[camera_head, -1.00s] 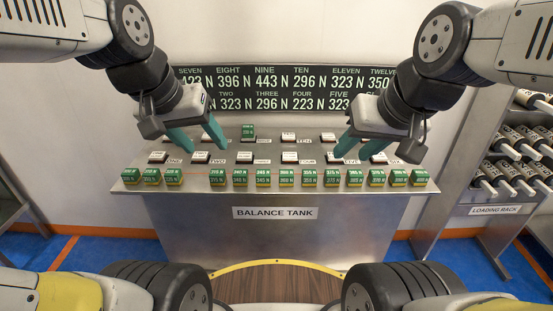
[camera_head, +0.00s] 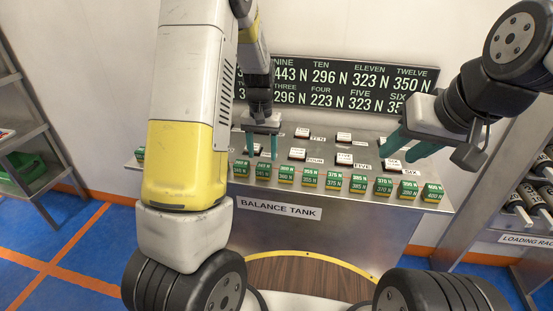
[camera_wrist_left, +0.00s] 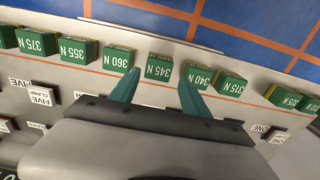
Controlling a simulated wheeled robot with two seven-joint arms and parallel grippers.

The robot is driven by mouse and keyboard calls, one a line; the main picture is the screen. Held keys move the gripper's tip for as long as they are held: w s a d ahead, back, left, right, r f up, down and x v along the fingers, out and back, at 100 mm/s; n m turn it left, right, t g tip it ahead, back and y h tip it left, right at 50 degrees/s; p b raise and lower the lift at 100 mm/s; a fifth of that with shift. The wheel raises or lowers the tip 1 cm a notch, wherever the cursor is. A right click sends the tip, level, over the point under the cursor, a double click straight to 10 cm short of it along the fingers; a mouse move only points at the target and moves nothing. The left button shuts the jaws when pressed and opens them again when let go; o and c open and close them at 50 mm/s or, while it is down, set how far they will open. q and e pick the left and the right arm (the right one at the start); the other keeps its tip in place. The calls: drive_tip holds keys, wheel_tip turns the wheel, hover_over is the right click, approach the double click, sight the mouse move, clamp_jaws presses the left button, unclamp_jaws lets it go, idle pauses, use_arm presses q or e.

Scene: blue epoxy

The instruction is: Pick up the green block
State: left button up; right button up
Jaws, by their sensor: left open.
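Several alike green blocks with yellow bases and newton labels stand in a row along the front edge of the tank top; the task does not say which one. My left gripper (camera_head: 262,156) is open and points down behind the row. In the left wrist view its fingers (camera_wrist_left: 160,82) lie either side of the 345 N block (camera_wrist_left: 163,67), with the 360 N block (camera_wrist_left: 117,57) and 340 N block (camera_wrist_left: 196,74) beside them. I cannot tell whether they touch. My right gripper (camera_head: 404,153) is open and empty above the row's right part.
The metal balance tank (camera_head: 300,238) carries white labelled clamp pads, such as FOUR (camera_head: 315,158), behind the row. A dark number board (camera_head: 350,86) hangs behind. A loading rack (camera_head: 525,238) stands right, a shelf with a green bin (camera_head: 22,172) left. My left arm hides the row's left part.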

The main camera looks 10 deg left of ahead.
sight(264, 166)
use_arm(q)
wheel_tip(264, 166, down, 7)
drive_tip(key=shift+d+f, duration=0.15)
drive_tip(key=c, duration=1.2)
